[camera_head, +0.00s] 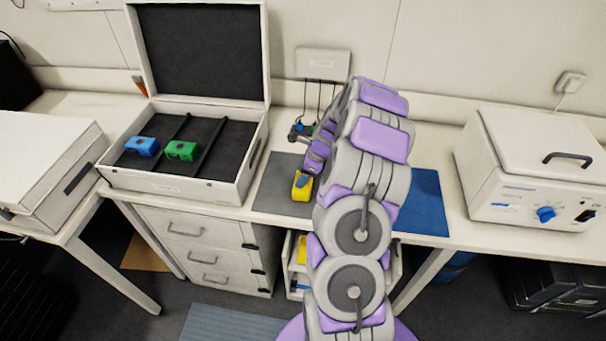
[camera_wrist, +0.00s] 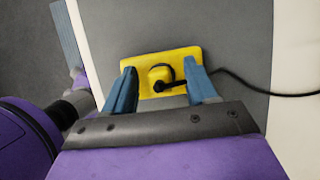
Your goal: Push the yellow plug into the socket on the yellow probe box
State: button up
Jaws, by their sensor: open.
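The yellow probe box (camera_head: 302,190) lies on the grey mat in the head view, just below my gripper (camera_head: 304,177). In the wrist view the yellow probe box (camera_wrist: 188,54) shows from above, with a round yellow part at its middle. A black plug end (camera_wrist: 168,87) on a black cable lies at that round part; whether it is seated in the socket I cannot tell. My gripper (camera_wrist: 160,67) is open, its two blue fingers on either side of the round part. Nothing is clearly held. The fingers hide parts of the box's lower edge.
The black cable (camera_wrist: 255,88) runs off to the right. An open case (camera_head: 225,188) with a blue box (camera_head: 142,146) and a green box (camera_head: 180,151) stands left. A blue mat (camera_head: 425,205) lies right of my arm, and a white incubator (camera_head: 530,190) stands further right.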

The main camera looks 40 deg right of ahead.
jog(key=p+v, duration=0.2)
jog(key=v, duration=1.5)
jog(key=shift+w+r, duration=0.1)
jog(key=s+a+r+n+g+b, duration=0.1)
jog(key=s+a+r+n, duration=0.15)
jog(key=a+n, duration=0.45)
jog(key=s+a+r+n+g, duration=0.1)
jog(key=s+a+r+n, duration=0.15)
jog(key=a, duration=0.85)
jog(key=s+a+r+n+g+b, duration=0.1)
jog(key=s+a+r+n, duration=0.15)
jog(key=a+n, duration=0.5)
jog(key=s+a+f+n+g+h, duration=0.1)
jog(key=s+a+n, duration=0.4)
jog(key=s, duration=0.5)
jog(key=s+a+f+n+g+h+b, duration=0.1)
jog(key=s+a+n, duration=0.3)
jog(key=s, duration=0.6)
jog(key=shift+s+a+f+n+h+b, duration=0.35)
jog(key=shift+f+n+h, duration=0.2)
jog(key=shift+n, duration=0.45)
